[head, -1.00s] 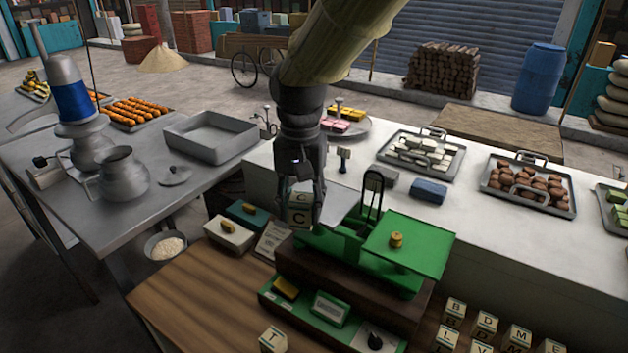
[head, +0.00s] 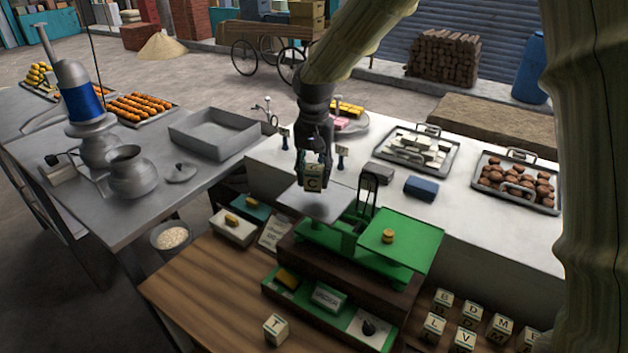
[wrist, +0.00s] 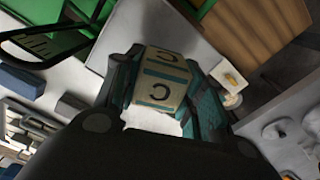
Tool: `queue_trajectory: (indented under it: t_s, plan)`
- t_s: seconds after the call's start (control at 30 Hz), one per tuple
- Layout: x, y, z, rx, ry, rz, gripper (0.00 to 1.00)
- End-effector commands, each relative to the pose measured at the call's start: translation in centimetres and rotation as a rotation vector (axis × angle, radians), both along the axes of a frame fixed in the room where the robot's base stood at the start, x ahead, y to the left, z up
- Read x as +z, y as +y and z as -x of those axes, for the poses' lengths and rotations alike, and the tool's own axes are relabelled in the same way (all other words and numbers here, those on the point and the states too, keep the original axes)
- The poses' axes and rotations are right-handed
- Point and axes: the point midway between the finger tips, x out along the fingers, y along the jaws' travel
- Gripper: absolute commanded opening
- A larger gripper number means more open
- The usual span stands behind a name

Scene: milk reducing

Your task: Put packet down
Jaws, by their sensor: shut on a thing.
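The packet (head: 313,179) is a small cream block marked with a letter C. My gripper (head: 314,170) is shut on it, just above the silver left pan (head: 310,203) of the green balance scale. I cannot tell whether the packet touches the pan. In the wrist view the packet (wrist: 162,80) sits between the two fingers, with a teal band and C marks on two faces. The scale's green right pan (head: 415,252) holds a small brass weight (head: 388,236).
Several lettered packets (head: 438,300) stand at the lower right, and a T packet (head: 276,329) stands alone on the wooden table (head: 200,290). Trays of sweets (head: 515,181) are on the white counter. A dark upright frame (head: 368,192) rises between the pans.

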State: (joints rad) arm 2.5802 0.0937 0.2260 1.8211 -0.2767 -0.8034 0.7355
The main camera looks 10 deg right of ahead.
Motion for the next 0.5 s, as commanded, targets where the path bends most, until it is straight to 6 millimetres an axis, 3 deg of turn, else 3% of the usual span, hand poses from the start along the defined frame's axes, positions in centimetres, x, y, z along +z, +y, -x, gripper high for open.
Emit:
queue_trajectory:
  t_s: [0.5]
  plan:
    - [-3.4,0.0,0.1,0.000,0.001,0.000,0.15]
